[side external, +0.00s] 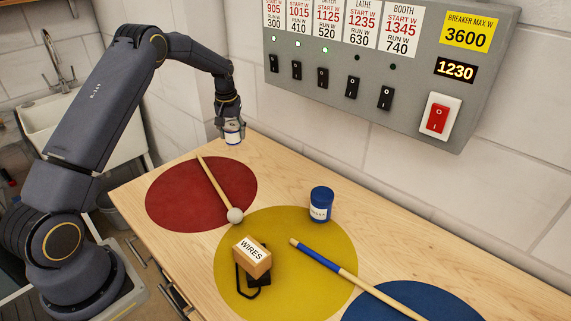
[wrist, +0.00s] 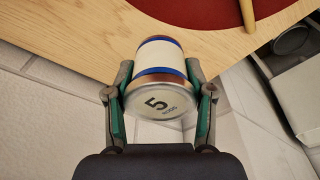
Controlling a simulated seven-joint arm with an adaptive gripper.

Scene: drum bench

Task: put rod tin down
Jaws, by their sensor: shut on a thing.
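My gripper (side external: 230,127) is shut on a small tin (side external: 233,137), held beyond the far end of the red disc near the wall. The tin also shows in the wrist view (wrist: 158,78), between the two fingers of my gripper (wrist: 160,110).
On the bench (side external: 420,260) are a red disc (side external: 180,200), yellow disc (side external: 230,285) and blue disc (side external: 440,305). A ball-ended stick (side external: 215,185), blue tin (side external: 320,203), WIRES box (side external: 252,258) and blue-wrapped stick (side external: 325,262) lie there. A switch panel (side external: 400,75) is on the wall.

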